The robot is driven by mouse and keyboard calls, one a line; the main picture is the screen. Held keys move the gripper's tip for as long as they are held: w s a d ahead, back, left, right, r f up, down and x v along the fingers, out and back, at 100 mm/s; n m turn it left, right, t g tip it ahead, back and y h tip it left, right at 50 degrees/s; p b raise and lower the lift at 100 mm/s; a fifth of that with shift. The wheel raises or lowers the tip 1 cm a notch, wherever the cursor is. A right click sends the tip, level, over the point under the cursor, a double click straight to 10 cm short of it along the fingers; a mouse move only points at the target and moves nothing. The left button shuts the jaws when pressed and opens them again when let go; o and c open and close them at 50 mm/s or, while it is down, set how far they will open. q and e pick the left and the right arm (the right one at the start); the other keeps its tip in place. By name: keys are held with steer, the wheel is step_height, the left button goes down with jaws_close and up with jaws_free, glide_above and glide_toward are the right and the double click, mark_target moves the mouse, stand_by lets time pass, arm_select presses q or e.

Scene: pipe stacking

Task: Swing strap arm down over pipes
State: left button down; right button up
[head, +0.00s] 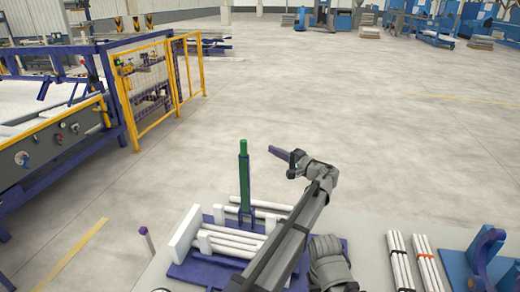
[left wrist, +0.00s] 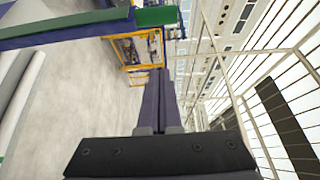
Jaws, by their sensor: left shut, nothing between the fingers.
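The strap arm (head: 244,177), a green bar with a purple part, stands upright at the purple pipe cradle (head: 200,272). White pipes (head: 232,238) lie side by side in the cradle, partly hidden by my arm. My left gripper (head: 272,150) is shut and empty, with its purple fingers pointing left. Its fingertips are right of the upper strap arm in the picture and apart from it. In the left wrist view, the closed fingers (left wrist: 157,100) point up the picture, and a green and purple bar (left wrist: 155,17) crosses near the top left. My right gripper is not seen.
White and orange-banded pipe bundles (head: 411,262) lie on the table right of my arm. A blue fixture (head: 487,256) stands at the far right. A purple-topped post (head: 145,238) is at the left. The grey floor beyond the table is clear up to the yellow fence (head: 151,88).

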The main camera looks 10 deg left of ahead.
arm_select(q)
steer(key=x, duration=1)
steer(key=s, duration=0.4)
steer(key=shift+s+a, duration=0.1)
steer(key=shift+a, duration=0.1)
steer(key=shift+s, duration=0.1)
